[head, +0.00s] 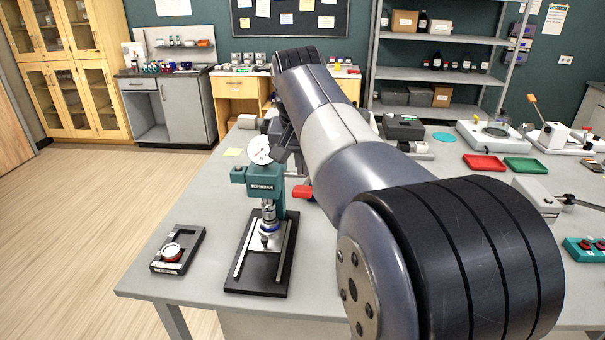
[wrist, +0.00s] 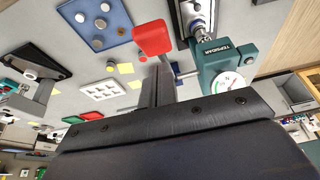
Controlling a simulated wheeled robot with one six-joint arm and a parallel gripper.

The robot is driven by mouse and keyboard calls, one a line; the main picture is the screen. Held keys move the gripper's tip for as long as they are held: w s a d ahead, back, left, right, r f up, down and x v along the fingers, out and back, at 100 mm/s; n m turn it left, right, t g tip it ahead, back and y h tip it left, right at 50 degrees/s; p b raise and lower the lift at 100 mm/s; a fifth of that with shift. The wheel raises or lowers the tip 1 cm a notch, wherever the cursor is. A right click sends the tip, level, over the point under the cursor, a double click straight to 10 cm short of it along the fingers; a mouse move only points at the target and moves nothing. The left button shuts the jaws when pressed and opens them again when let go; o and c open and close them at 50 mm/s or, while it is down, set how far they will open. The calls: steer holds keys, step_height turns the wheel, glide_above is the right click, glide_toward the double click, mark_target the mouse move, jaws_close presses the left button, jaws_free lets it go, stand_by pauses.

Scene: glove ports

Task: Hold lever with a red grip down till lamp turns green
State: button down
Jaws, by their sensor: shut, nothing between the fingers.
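The teal press (head: 265,180) stands on a black base on the near bench, with a round dial gauge (head: 258,150) at its top. Its lever has a red grip (head: 303,192) that sticks out at the press's right side, partly hidden by my arm. In the wrist view the red grip (wrist: 152,38) lies just beyond my fingertips, and the press head (wrist: 222,62) is to the right. My gripper (wrist: 157,82) is shut and empty, close to the lever; I cannot tell whether it touches it. I cannot make out a lit lamp in either view.
A dark tray (head: 178,250) with a round part lies left of the press. Red (head: 484,162) and green (head: 527,166) trays lie further right on the bench. A blue plate with round knobs (wrist: 95,22) shows in the wrist view. Bench space left of the press is mostly clear.

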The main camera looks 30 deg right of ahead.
steer(key=shift+s+a+f, duration=0.15)
steer(key=shift+s+f, duration=0.1)
steer(key=shift+f, duration=0.25)
steer(key=shift+s+a+f, duration=0.15)
steer(key=shift+s+f, duration=0.05)
steer(key=shift+f, duration=0.25)
steer(key=shift+f, duration=0.1)
